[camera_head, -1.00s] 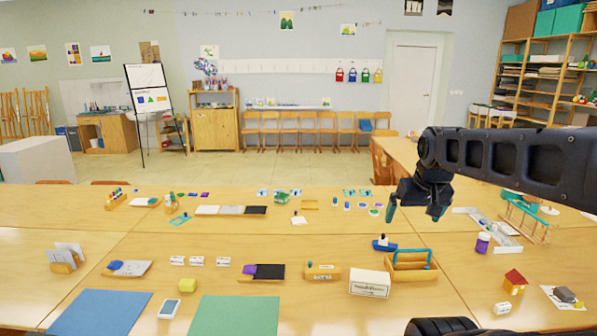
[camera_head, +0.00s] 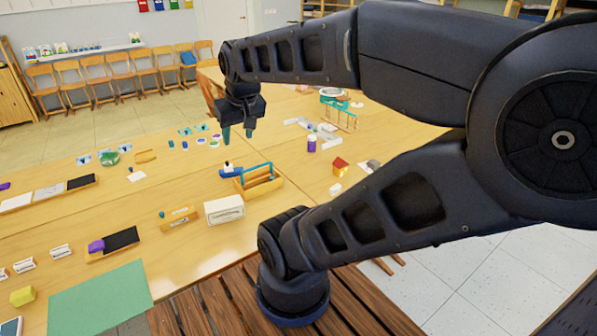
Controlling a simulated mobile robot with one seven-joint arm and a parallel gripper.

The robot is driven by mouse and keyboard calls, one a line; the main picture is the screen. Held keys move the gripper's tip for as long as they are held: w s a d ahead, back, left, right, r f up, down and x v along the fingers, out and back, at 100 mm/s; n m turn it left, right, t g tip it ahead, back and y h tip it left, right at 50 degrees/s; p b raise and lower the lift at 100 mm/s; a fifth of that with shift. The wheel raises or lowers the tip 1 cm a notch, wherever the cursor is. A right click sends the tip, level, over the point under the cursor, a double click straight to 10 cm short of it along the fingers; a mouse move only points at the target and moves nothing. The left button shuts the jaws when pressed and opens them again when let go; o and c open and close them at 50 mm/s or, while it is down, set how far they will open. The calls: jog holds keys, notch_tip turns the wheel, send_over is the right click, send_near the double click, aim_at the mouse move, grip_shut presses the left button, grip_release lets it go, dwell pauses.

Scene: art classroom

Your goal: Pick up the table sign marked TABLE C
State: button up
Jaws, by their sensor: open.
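Small white cards with dark print stand in a row at the left of the table. They are a right card (camera_head: 61,251), a middle card (camera_head: 24,265) and a left card (camera_head: 3,274) cut by the picture edge. They look like table signs, but their print is too small to read, so I cannot tell which says TABLE C. My gripper (camera_head: 237,133) is open and empty, fingers pointing down. It shows above the far part of the table, beyond a wooden carrier with a blue handle and well to the right of the cards.
A white box (camera_head: 224,209), a wooden carrier (camera_head: 262,186) and a wooden block holder (camera_head: 179,218) stand between the cards and my arm. A black tray with a purple item (camera_head: 120,242) is right of the cards. A green mat (camera_head: 100,296) lies in front.

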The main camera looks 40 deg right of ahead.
jog(key=w+d+f+m, duration=0.8)
jog(key=w+d+f, duration=0.6)
jog(key=w+d, duration=0.3)
jog(key=m+g+h, duration=0.4)
jog(key=m+h, duration=0.1)
jog(key=m, duration=0.3)
send_near(335, 187)
jog(key=shift+x, duration=4.95)
jog(key=shift+a, duration=0.15)
grip_shut()
